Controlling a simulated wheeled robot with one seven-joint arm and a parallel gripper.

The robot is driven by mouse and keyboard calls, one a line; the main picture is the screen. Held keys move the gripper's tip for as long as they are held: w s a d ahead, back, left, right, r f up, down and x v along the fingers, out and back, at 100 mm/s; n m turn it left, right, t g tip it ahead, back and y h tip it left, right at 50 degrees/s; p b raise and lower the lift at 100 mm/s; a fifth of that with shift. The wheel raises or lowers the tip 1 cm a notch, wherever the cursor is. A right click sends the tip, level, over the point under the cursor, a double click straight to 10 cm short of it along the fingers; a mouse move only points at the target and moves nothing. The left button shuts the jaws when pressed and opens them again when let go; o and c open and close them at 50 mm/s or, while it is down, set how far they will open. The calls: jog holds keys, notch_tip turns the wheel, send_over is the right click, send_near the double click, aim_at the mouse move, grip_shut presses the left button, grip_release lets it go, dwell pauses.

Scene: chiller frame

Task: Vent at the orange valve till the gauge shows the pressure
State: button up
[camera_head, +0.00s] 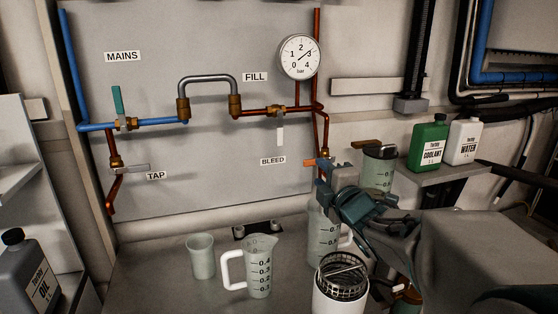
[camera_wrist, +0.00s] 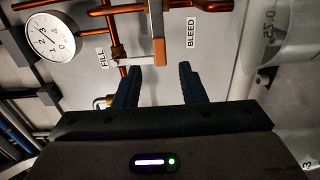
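The orange valve handle (camera_head: 310,162) is on the copper bleed pipe at the right of the panel, right of the BLEED label (camera_head: 273,161). In the wrist view the orange handle (camera_wrist: 158,52) lies just beyond my fingertips, in line with the gap between them. My gripper (camera_wrist: 159,72) is open and empty, its two dark fingers apart. In the head view my gripper (camera_head: 326,176) is close to the handle and partly covers the pipe. The round pressure gauge (camera_head: 299,57) has its needle near 3 bar; it also shows tilted in the wrist view (camera_wrist: 50,36).
A white-handled fill valve (camera_head: 280,135) sits left of the orange one. A measuring jug (camera_head: 260,268), a cup (camera_head: 201,256) and a white container with a wire basket (camera_head: 341,292) stand below on the bench. Coolant (camera_head: 428,143) and water (camera_head: 463,141) bottles stand on the right shelf.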

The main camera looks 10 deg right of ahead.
aim_at(311, 163)
jog(key=w, duration=0.3)
jog(key=w+a, duration=0.1)
jog(key=w, duration=0.5)
jog(key=shift+a+p, duration=0.3)
jog(key=shift+a, duration=0.1)
jog(key=shift+c, duration=0.4)
grip_shut()
